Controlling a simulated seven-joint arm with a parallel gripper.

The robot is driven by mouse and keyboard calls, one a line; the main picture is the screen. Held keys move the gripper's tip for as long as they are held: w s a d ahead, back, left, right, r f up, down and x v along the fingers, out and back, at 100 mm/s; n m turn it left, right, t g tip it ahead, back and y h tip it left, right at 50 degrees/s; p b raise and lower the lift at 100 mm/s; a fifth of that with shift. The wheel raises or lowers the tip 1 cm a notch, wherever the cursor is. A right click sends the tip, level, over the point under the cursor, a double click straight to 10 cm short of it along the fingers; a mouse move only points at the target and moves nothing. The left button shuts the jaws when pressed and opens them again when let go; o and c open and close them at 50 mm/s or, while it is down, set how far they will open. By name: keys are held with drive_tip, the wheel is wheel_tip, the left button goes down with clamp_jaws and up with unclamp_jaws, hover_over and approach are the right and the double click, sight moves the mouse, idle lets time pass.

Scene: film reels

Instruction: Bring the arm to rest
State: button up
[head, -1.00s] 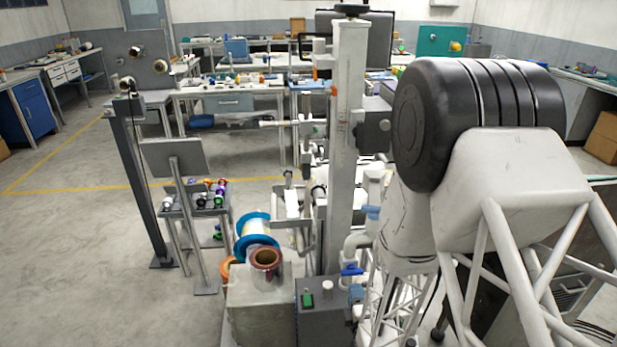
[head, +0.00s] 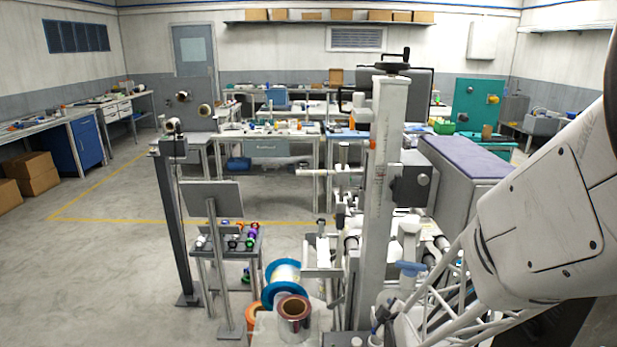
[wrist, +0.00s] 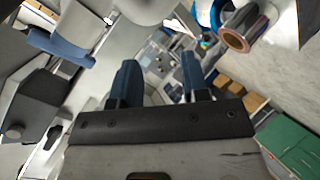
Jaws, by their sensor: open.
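My gripper (wrist: 157,82) shows in the wrist view with its two dark blue fingers spread apart and nothing between them. It is open. In the head view my arm fills the right side, and the gripper itself is out of that picture. A shiny reel with a reddish-brown core (head: 293,308) stands near the bottom centre of the head view, in front of a blue-flanged spool (head: 284,273). The reel also shows at the top right of the wrist view (wrist: 238,38), clear of the fingers.
A tall white post (head: 382,200) with a machine around it stands left of my arm. A dark stand with a grey panel (head: 211,200) and a small rack of reels (head: 248,240) are to its left. Open floor (head: 90,270) lies at the left.

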drive_tip(key=s+a+r+m+g, duration=0.1)
drive_tip(key=s+r+m+g, duration=0.3)
drive_tip(key=s+r, duration=0.7)
drive_tip(key=s+r+m+g, duration=0.5)
drive_tip(key=s+r+m, duration=0.2)
drive_tip(key=s+r, duration=0.4)
drive_tip(key=s, duration=0.4)
drive_tip(key=shift+s+a+m+g, duration=0.3)
drive_tip(key=shift+s+a, duration=0.05)
drive_tip(key=shift+a, duration=0.05)
